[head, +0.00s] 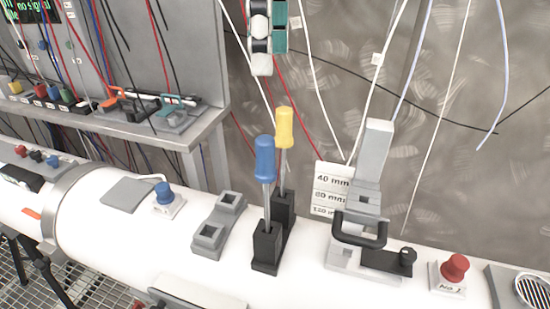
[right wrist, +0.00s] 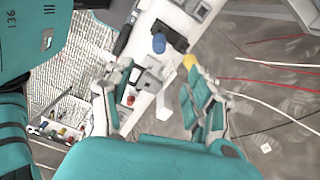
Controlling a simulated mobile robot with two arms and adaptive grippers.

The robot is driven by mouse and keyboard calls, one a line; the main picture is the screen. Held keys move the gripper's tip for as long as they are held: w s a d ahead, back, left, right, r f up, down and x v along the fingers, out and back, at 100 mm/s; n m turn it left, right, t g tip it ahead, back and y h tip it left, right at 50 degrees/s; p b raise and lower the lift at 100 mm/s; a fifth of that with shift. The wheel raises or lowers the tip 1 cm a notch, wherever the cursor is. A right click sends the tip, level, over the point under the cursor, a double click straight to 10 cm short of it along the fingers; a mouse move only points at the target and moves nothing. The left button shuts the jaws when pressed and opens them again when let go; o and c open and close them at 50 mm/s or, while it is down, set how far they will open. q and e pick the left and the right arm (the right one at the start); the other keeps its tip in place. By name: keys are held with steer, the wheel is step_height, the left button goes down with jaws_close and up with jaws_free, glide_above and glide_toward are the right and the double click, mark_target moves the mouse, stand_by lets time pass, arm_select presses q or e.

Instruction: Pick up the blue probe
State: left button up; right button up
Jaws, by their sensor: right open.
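The blue probe (head: 265,160) stands upright in a black holder (head: 266,250) on the white pipe, its handle on top of a metal shaft. A blue handle (right wrist: 158,43), apparently the same probe, shows beyond my fingers in the right wrist view. The yellow probe (head: 284,130) stands just behind and to the right; a yellow top (right wrist: 189,61) shows near my right-hand finger. My right gripper (head: 262,66) hangs above both probes in the head view, apart from them. In the right wrist view its fingers (right wrist: 157,80) are spread, with nothing held. My left gripper is out of view.
A grey clamp-like device (head: 372,190) with a black handle stands right of the probes, beside a size label (head: 332,190). An empty grey holder (head: 220,222) and a blue button (head: 164,193) are left. A red button (head: 455,267) is right. Cables hang behind.

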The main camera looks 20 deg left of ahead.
mark_target(266, 139)
steer(key=f+b, duration=0.1)
steer(key=f, duration=0.1)
steer(key=f+b, duration=0.1)
steer(key=f, duration=0.2)
steer(key=f+b, duration=0.1)
steer(key=f, duration=0.1)
steer(key=shift+s+f, duration=0.3)
steer(key=shift+f, duration=0.05)
steer(key=f, duration=0.3)
steer(key=shift+w+f, duration=0.2)
steer(key=shift+w, duration=0.1)
steer(key=shift+f, duration=0.2)
steer(key=shift+s+f, duration=0.15)
steer(key=shift+f, duration=0.05)
step_height(266, 139, down, 5)
steer(key=shift+a+r+p, duration=0.1)
steer(key=shift+p, duration=0.7)
steer(key=c, duration=0.4)
jaws_close()
